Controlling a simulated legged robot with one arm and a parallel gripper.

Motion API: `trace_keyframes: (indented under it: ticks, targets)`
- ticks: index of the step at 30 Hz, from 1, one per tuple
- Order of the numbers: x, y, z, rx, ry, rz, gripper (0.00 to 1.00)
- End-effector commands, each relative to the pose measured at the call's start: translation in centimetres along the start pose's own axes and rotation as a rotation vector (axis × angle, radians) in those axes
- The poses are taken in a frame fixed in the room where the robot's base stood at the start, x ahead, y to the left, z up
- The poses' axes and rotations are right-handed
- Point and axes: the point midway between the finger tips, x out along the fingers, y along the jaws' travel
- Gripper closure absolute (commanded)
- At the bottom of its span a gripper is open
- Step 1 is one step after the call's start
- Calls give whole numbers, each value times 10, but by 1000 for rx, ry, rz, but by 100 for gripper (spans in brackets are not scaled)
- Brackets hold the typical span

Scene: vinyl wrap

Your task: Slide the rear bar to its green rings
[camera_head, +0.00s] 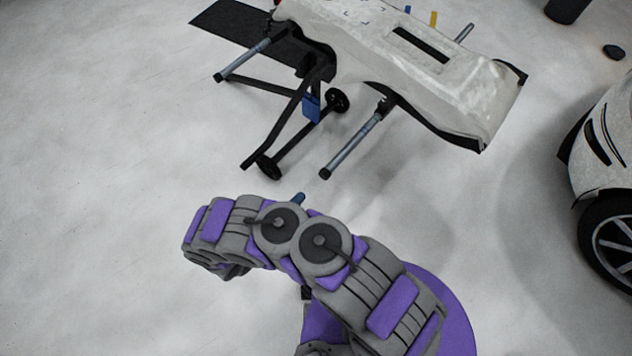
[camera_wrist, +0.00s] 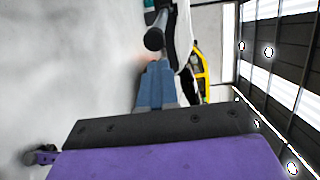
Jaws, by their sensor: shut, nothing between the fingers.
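Two grey metal bars with dark end caps stick out from the stand under the white bumper (camera_head: 465,95). One bar (camera_head: 242,61) is at the left and one bar (camera_head: 354,143) is at the right; I cannot tell which is the rear one. No green rings can be made out. My gripper (camera_head: 299,198) is mostly hidden behind my arm, its blue tip just below and left of the right bar's end. In the wrist view the blue fingers (camera_wrist: 157,70) are together and empty, pointing at a bar's dark round end cap (camera_wrist: 154,39). I cannot tell whether they touch it.
The stand has black legs with wheels (camera_head: 268,167) and a blue part (camera_head: 311,107). A dark flat panel (camera_head: 235,28) lies behind it. A white car (camera_head: 605,150) stands at the right. The pale floor at left is clear.

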Motion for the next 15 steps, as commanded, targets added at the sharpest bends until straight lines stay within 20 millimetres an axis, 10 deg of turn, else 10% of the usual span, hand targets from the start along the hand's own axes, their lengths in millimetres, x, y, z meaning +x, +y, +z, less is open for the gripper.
trace_keyframes:
  ticks: [15]
  targets:
    - [86,2,-2,-4,6,0,100]
